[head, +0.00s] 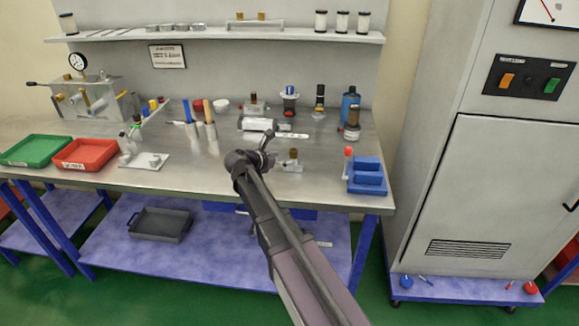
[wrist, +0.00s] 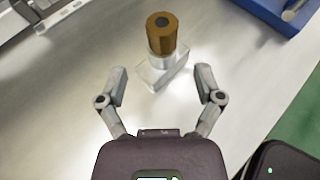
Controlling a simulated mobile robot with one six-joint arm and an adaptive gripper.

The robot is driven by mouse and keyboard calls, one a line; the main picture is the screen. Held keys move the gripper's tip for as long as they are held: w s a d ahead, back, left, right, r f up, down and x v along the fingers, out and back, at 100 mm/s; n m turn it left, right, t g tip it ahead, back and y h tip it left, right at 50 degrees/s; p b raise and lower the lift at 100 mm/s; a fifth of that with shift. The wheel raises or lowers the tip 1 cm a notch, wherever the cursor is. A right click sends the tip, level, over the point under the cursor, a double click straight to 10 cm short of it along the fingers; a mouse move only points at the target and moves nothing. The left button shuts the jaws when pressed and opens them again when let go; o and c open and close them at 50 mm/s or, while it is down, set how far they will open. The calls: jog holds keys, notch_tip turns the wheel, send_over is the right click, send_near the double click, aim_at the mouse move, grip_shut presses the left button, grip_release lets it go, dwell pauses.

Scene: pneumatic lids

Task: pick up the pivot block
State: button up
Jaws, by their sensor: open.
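The piece that looks like the pivot block (head: 291,166) is a small pale metal block with a brown-gold cylinder on top. It stands upright on the steel bench near the front edge. In the wrist view the same block (wrist: 157,76) is straight ahead, its dark-centred cylinder facing up towards the camera. My gripper (head: 269,147) is just left of the block in the head view. In the wrist view my gripper (wrist: 161,83) is open and empty, one finger on each side of the block's line, with visible gaps and no contact seen.
A blue stepped holder (head: 367,178) and a red-knobbed lever (head: 348,158) stand to the right. A silver cylinder unit (head: 258,124) lies behind. A white plate with fittings (head: 145,160) and a red tray (head: 84,154) are left. Bare bench lies between plate and gripper.

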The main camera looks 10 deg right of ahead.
aim_at(290, 157)
jog(key=shift+b+x, duration=0.65)
jog(key=shift+x, duration=1.65)
jog(key=shift+r, duration=0.1)
grip_shut()
